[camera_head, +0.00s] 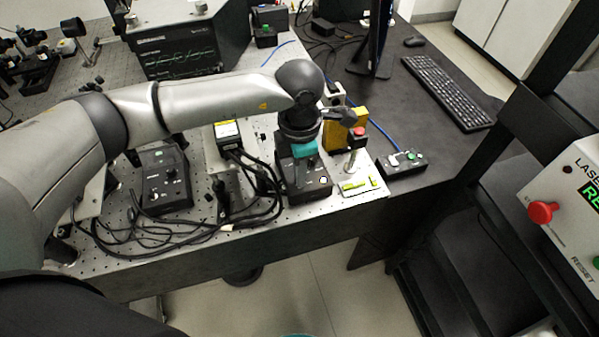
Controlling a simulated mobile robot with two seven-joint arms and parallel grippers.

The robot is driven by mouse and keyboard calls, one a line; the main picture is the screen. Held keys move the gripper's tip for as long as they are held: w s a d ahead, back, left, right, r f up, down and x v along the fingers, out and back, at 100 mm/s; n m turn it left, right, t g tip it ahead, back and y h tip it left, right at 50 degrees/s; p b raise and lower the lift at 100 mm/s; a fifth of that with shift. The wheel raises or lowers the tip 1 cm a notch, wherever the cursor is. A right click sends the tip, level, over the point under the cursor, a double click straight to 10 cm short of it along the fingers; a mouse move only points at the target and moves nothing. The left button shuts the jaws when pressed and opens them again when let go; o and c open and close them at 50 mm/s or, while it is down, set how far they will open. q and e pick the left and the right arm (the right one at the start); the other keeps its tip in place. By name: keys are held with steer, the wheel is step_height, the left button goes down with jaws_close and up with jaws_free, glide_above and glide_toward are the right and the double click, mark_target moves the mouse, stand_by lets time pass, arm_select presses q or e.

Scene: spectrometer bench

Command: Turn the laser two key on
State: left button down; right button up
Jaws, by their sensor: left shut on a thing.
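My left gripper (306,150) reaches in from the left and points down at a black control box (308,186) near the front edge of the bench. Its teal end is low over the top of this box. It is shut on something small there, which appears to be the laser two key. The key itself is hidden behind the gripper, so I cannot tell which way it is turned.
Another black control box (166,180) stands to the left, with loose black cables (190,232) in front. A yellow block (340,133) and a red button (360,132) are close right of the gripper. A keyboard (450,92) lies at the right.

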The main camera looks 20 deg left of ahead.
arm_select(q)
steer(key=shift+w+r, duration=0.1)
steer(key=c, duration=1)
jaws_free()
step_height(320, 180, up, 15)
steer(key=shift+r, duration=0.1)
